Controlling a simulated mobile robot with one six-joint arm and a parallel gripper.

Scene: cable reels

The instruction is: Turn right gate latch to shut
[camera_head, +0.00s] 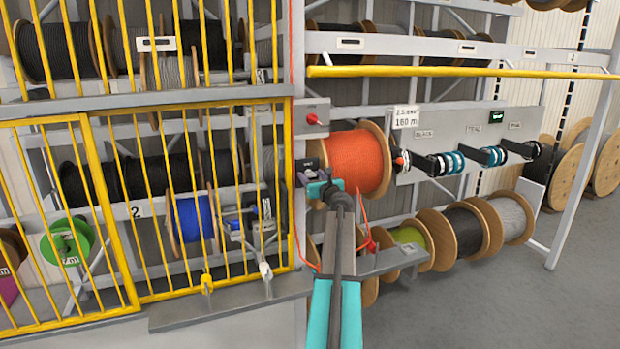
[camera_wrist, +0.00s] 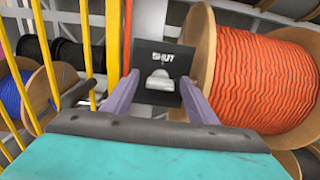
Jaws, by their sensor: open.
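In the wrist view a black latch plate (camera_wrist: 152,60) carries white lettering that reads as "SHUT", its first letter unclear. A pale grey latch knob (camera_wrist: 159,80) sits below the lettering. My gripper (camera_wrist: 159,88) is open, with one purple finger on each side of the knob; gaps show, and I see no contact. In the head view my gripper (camera_head: 307,179) is at the post right of the yellow gate (camera_head: 110,200), beside the orange reel. There my own arm and fingers hide most of the latch.
The orange cable reel (camera_head: 356,162) stands close to the right of my gripper; it also fills the right of the wrist view (camera_wrist: 262,80). A red knob (camera_head: 316,119) is on a grey box above. A yellow bar (camera_head: 460,72) crosses the upper right. Open floor (camera_head: 480,310) lies at the lower right.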

